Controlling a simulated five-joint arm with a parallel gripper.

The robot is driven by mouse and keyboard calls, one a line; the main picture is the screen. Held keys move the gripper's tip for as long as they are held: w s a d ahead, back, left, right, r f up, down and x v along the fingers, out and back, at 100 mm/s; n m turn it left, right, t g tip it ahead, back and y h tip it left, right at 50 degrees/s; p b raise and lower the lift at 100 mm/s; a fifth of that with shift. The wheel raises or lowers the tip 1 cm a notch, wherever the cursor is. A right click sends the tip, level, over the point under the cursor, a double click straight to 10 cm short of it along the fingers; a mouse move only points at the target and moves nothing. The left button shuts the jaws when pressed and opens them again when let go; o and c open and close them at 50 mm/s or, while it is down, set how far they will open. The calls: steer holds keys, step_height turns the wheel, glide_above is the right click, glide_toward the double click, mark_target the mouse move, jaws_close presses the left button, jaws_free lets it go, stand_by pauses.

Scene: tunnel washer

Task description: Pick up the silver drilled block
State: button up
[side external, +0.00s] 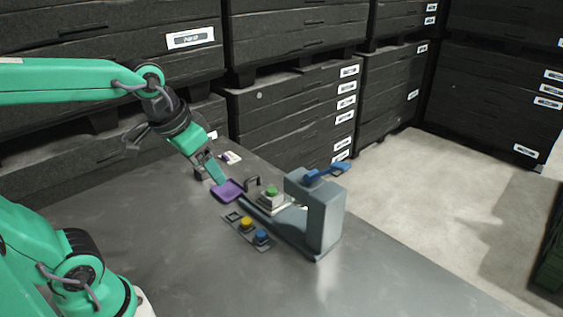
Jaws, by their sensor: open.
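My gripper (216,175) is open and points down and to the right, with its tips just above or at the back-left edge of a purple tray (228,191). I cannot tell if they touch it. No silver drilled block can be made out clearly. A small light grey block (270,206) with a green top sits right of the tray, beside the washer; I cannot see drill holes in it. The grey tunnel washer (324,222) stands upright to the right, with a blue lever (327,173) on top.
A small panel with a yellow button (246,222) and a blue button (261,236) lies in front of the tray. A small white item (231,157) lies behind it. The grey table (180,258) is bare at the front. Black crates (290,105) are stacked behind.

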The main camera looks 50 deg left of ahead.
steer(key=w+a+f+g, duration=0.2)
steer(key=w+f, duration=0.1)
steer(key=w, duration=0.9)
steer(key=g, duration=0.3)
glide_above(269, 191)
steer(key=shift+a+f, duration=0.1)
steer(key=shift+f, duration=5.25)
steer(key=shift+f, duration=0.1)
steer(key=shift+f, duration=1.2)
steer(key=shift+f, duration=0.1)
steer(key=shift+f, duration=2.5)
steer(key=shift+c, duration=0.4)
steer(key=c, duration=1.1)
